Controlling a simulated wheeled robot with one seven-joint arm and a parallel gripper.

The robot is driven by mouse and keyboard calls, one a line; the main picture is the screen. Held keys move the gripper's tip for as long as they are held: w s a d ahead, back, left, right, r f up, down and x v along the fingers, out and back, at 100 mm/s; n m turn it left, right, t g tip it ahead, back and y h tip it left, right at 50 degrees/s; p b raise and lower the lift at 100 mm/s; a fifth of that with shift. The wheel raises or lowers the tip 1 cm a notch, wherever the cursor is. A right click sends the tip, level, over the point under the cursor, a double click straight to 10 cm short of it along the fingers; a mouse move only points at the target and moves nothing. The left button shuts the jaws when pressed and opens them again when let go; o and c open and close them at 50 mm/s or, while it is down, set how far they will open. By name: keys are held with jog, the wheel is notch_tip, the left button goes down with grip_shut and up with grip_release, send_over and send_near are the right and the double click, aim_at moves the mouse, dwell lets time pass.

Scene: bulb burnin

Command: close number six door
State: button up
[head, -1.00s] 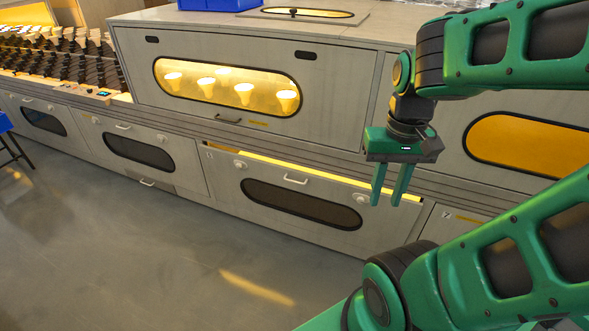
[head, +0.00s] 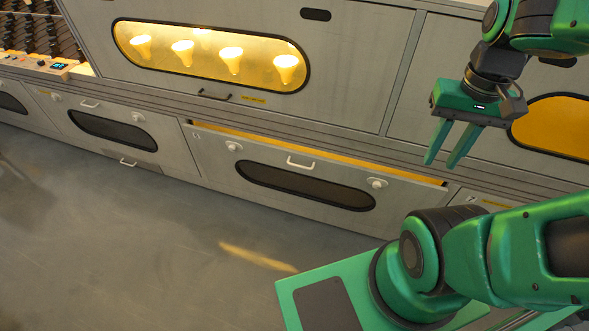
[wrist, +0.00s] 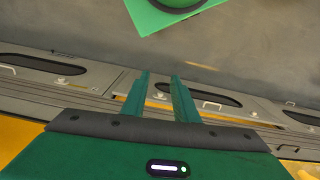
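The number six door (head: 225,168) is a grey lower panel with a dark oval window, a pale bar handle (head: 300,163) and two round knobs. A small 6 shows faintly at its upper left. Its top edge leans out, leaving a lit yellow gap (head: 320,153) along the top. It also shows in the wrist view (wrist: 238,112), with the yellow strip. My gripper (head: 440,160) is open and empty, fingers pointing down. In the head view it appears by the door's upper right end; I cannot tell its exact distance. Both fingers (wrist: 158,90) show apart in the wrist view.
Above is a large upper door (head: 345,60) with lit bulbs behind its window and a dark handle. A shut lower door (head: 170,150) is to the left; door seven (head: 466,197) is to the right. The grey floor (head: 130,240) in front is clear.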

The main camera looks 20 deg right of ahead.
jog(key=w+d+f+n+g+h, duration=0.2)
jog(key=w+f+h, duration=0.15)
jog(key=w, duration=1.15)
jog(key=w+a+f+n+h, duration=0.1)
jog(key=w+a+f+h, duration=0.15)
jog(key=w+f, duration=0.3)
jog(key=w+a+f+n+h, duration=0.1)
jog(key=w+a+f, duration=0.35)
jog(key=w, duration=0.25)
jog(key=w+a+f+n+t+h, duration=0.3)
jog(key=a+f+n+t+h, duration=0.15)
jog(key=a+f, duration=0.8)
jog(key=w+a+f+n+t+h, duration=0.3)
jog(key=a+f+n+t, duration=0.45)
jog(key=f, duration=0.85)
jog(key=w+d+m+g, duration=0.1)
jog(key=w+d+m, duration=0.1)
jog(key=w+d, duration=0.2)
jog(key=d+f, duration=0.1)
jog(key=d, duration=0.2)
jog(key=shift+w+d+m, duration=0.15)
jog(key=shift+w+m, duration=0.25)
